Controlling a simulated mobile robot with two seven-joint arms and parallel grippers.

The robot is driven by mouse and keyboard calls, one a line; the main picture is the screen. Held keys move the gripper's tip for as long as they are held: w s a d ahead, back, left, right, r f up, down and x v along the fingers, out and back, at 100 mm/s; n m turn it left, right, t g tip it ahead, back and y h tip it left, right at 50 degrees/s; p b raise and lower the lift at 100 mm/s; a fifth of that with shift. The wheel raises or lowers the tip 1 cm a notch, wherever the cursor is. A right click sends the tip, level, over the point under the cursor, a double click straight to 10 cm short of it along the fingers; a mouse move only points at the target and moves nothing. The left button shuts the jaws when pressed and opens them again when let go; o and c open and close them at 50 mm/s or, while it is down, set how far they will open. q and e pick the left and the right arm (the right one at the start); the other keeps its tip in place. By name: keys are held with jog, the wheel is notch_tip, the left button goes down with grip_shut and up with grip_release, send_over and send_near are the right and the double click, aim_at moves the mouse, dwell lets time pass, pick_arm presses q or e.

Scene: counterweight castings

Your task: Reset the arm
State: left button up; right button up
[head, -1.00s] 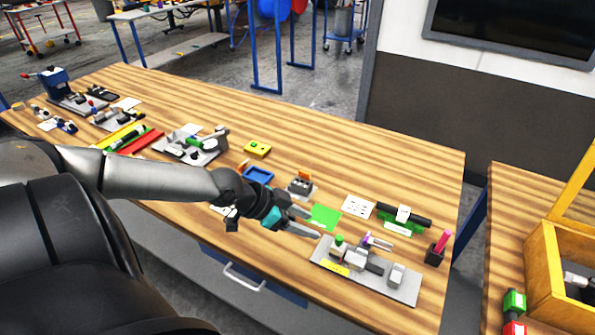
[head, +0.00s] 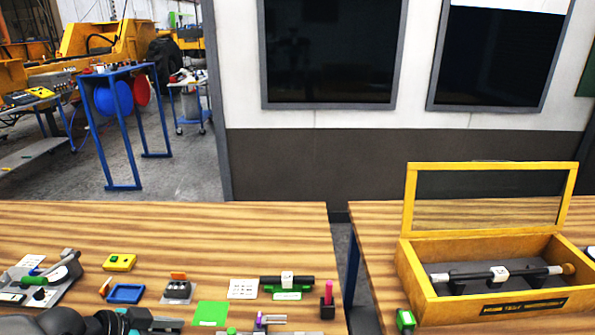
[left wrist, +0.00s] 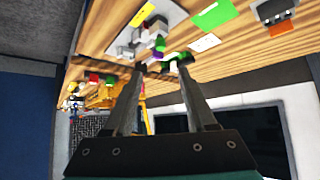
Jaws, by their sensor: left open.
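My left gripper shows at the bottom edge of the head view (head: 165,321), just left of a green square (head: 210,313) on the wooden table. Only part of it is in frame. In the left wrist view its two fingers (left wrist: 163,78) stand apart with nothing held between them. Past the fingertips lie the table, the green square (left wrist: 214,15) and a grey plate with small parts (left wrist: 125,47). I cannot tell the gripper's height above the table. My right gripper is in neither view.
The table (head: 220,230) holds a yellow box (head: 120,262), a blue tray (head: 126,294), a white card (head: 243,289) and a dark pen cup (head: 327,310). A yellow open-lidded case (head: 415,280) stands on the right table. The table's back strip is clear.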

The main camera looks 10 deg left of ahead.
pick_arm(q)
jog(key=s+d+f+g, duration=0.1)
jog(key=s+d+f, duration=0.2)
jog(key=s+d, duration=0.35)
jog(key=s+d+f+g, duration=0.2)
jog(key=s+d+f, duration=0.15)
jog(key=d, duration=0.55)
jog(key=s+r+n+g+y, duration=0.1)
jog(key=s+r+n+y, duration=0.2)
jog(key=s+n+y, duration=0.2)
notch_tip(320, 180, down, 32)
jog(key=s+g+b, duration=0.1)
jog(key=s+b, duration=0.1)
jog(key=b, duration=0.7)
jog(key=s+a+f+b, duration=0.1)
jog(key=s+f+b, duration=0.3)
jog(key=s+f, duration=0.3)
jog(key=s+a+f+m+g+b, duration=0.1)
jog(key=s+f+b, duration=0.3)
jog(key=s+f, duration=0.4)
notch_tip(320, 180, down, 7)
jog(key=shift+a+r+g+b, duration=0.1)
jog(key=shift+a+g+b, duration=0.25)
jog(key=shift+a, duration=0.25)
